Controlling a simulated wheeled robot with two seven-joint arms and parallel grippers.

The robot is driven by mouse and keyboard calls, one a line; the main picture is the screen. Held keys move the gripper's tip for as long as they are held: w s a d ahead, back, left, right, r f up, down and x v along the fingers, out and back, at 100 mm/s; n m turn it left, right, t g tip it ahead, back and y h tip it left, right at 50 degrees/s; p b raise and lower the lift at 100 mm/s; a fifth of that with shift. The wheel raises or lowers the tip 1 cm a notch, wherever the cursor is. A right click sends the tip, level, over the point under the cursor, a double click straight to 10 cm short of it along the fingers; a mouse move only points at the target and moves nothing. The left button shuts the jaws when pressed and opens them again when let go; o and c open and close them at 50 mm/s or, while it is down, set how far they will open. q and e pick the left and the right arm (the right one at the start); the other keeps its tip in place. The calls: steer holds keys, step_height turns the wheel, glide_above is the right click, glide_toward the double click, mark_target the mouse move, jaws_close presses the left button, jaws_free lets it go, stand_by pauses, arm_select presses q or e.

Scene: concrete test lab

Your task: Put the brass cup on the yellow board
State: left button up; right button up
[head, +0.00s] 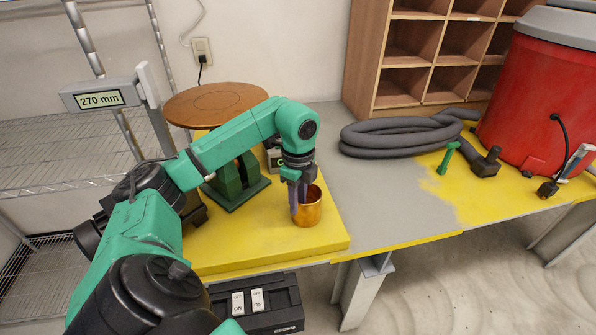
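The brass cup (309,212) is upright, low over the right part of the yellow board (240,246). Its base looks to be on the board, but I cannot tell whether it touches. My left gripper (298,199) points down at the cup's left side. Its fingers are close together at the rim, one in front of the left wall and the other partly hidden. I cannot tell whether they grip the wall. My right gripper is not in view.
A round brown-topped stand (237,192) with a green base is left of the cup. A grey hose (395,137), red drum (535,95) and wooden pigeonhole shelf (415,55) are at right. The grey table surface (370,205) right of the board is clear. A black switch box (262,305) sits below the front edge.

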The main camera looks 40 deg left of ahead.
arm_select(q)
step_height(320, 180, up, 6)
steer(key=shift+r, duration=0.1)
stand_by(0.5)
